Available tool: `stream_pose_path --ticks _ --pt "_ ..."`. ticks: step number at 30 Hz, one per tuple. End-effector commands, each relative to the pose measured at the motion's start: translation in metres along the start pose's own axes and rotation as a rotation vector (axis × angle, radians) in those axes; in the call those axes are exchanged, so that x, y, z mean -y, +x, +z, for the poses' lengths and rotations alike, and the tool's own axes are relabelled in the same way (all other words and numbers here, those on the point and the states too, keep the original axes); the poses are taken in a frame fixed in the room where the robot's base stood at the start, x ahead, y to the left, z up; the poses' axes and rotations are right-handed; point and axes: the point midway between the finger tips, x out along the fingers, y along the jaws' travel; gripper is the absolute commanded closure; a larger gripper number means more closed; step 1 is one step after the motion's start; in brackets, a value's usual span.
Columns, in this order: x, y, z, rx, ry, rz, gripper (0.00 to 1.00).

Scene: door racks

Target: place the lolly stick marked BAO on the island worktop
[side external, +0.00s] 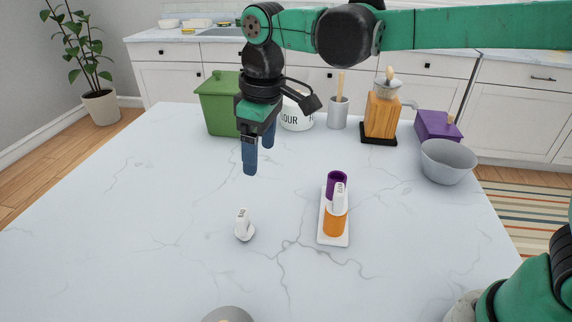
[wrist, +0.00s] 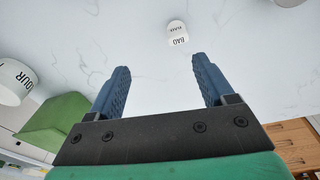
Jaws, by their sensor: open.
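A small white piece marked BAO (wrist: 178,33) shows in the wrist view, beyond and between my fingertips. It appears to be the white lolly stick piece (side external: 243,224) standing on the bare island worktop (side external: 150,190) in the side view, though its lettering is too small to read there. A second white labelled stick (side external: 340,197) stands at the orange cup of a white rack (side external: 326,241); the rack's purple holder (side external: 336,178) looks empty. My gripper (side external: 259,156) is open and empty, pointing down above the worktop, behind the left piece. Its two blue fingers (wrist: 162,68) are apart in the wrist view.
A green bin (side external: 218,104), a flour canister (side external: 297,118), a utensil pot (side external: 338,113), a wooden grinder (side external: 381,112), a purple box (side external: 438,125) and a grey bowl (side external: 448,162) line the back. Another bowl (side external: 225,315) is at the front edge. The left worktop is clear.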

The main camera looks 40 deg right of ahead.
Motion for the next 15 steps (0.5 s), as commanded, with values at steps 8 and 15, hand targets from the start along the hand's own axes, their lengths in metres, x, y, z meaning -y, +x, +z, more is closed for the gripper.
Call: stream_pose_path --ticks 8,15 --pt "-0.034 -0.017 0.092 -0.255 0.341 0.103 0.25" --pt "-0.041 0.000 0.150 -0.433 0.555 0.178 0.25"
